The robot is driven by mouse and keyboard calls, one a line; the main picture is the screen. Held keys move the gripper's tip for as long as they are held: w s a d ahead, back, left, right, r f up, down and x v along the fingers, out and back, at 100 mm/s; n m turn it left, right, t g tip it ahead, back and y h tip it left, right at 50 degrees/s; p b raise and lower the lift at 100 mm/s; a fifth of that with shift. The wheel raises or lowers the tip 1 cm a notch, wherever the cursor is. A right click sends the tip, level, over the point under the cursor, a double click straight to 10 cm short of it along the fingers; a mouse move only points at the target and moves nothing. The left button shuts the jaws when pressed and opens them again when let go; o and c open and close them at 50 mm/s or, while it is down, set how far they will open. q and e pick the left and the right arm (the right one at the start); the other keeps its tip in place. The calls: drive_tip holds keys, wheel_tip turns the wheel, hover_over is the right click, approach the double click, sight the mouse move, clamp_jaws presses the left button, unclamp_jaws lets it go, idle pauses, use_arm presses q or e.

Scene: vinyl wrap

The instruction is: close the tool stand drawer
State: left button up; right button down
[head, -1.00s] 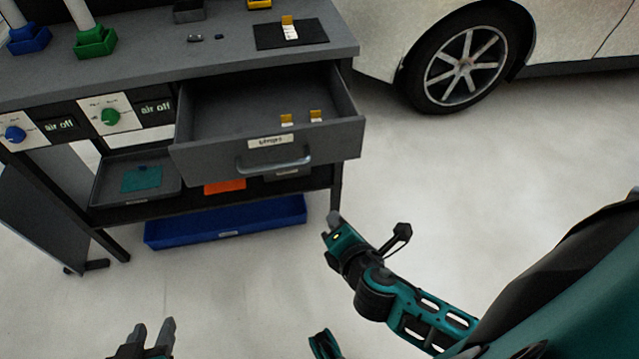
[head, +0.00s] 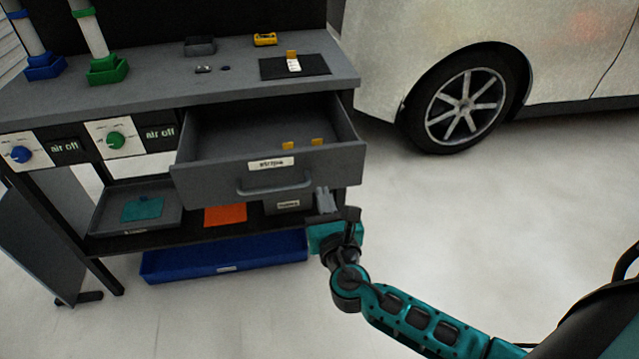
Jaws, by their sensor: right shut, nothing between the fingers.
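The tool stand (head: 220,72) is a grey bench at the left and centre of the head view. Its drawer (head: 222,182) is pulled out, with a white label and a grey bar handle (head: 275,187) on the front. Two small yellow-tabbed items lie inside the drawer. My right gripper (head: 325,200) is just below and right of the handle, close to the lower right part of the drawer front. Its fingers are together with nothing between them. I cannot tell whether it touches the drawer. My left gripper is out of view.
Below the drawer, a shelf holds a grey tray with a teal cloth (head: 143,208) and an orange sheet (head: 225,215). A blue bin (head: 225,256) sits under it. A car (head: 470,80) stands at the back right. The floor at right is clear.

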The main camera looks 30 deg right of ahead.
sight(316, 173)
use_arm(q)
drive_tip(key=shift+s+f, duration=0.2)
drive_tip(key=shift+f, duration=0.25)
use_arm(e)
drive_tip(key=shift+x, duration=2.4)
